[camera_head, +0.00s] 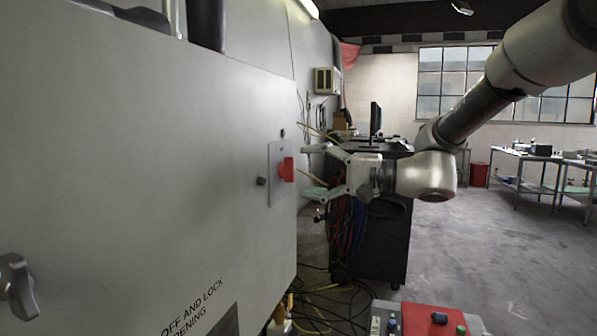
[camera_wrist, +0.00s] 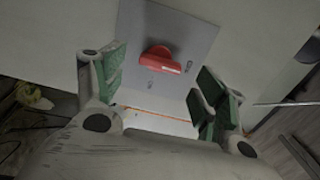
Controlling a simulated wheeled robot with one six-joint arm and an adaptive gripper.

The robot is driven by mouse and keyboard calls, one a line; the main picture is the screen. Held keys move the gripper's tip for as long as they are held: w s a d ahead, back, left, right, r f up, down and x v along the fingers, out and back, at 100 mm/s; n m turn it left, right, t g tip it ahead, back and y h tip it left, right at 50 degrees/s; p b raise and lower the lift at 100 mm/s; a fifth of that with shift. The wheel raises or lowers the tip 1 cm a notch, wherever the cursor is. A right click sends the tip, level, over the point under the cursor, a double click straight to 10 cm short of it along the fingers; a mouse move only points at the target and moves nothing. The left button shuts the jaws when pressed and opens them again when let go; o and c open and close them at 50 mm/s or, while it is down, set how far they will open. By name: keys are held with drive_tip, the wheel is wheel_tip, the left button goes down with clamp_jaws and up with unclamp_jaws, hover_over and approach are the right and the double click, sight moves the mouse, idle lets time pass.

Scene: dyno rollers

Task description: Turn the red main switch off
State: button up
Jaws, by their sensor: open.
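The red main switch (camera_head: 287,169) sits on a grey plate (camera_head: 275,187) on the front of a large grey cabinet. In the wrist view its red handle (camera_wrist: 160,60) lies crosswise, tilted slightly down to the right, with small dark marks on the plate near it. My gripper (camera_head: 308,172) is open and empty, just right of the switch in the head view, with its fingers pointing at the plate. In the wrist view the green finger pads (camera_wrist: 160,80) stand apart on either side, with the handle between and beyond them. I see no contact.
A metal handle (camera_head: 15,285) sticks out of the cabinet (camera_head: 130,150) at lower left. A dark cart (camera_head: 372,240) with cables stands behind my gripper. A red and grey control box (camera_head: 430,320) is at the bottom. Open floor (camera_head: 490,250) lies to the right.

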drive_tip(key=v, duration=0.8)
drive_tip(key=shift+d, duration=0.1)
drive_tip(key=c, duration=0.3)
drive_tip(key=shift+f, duration=0.1)
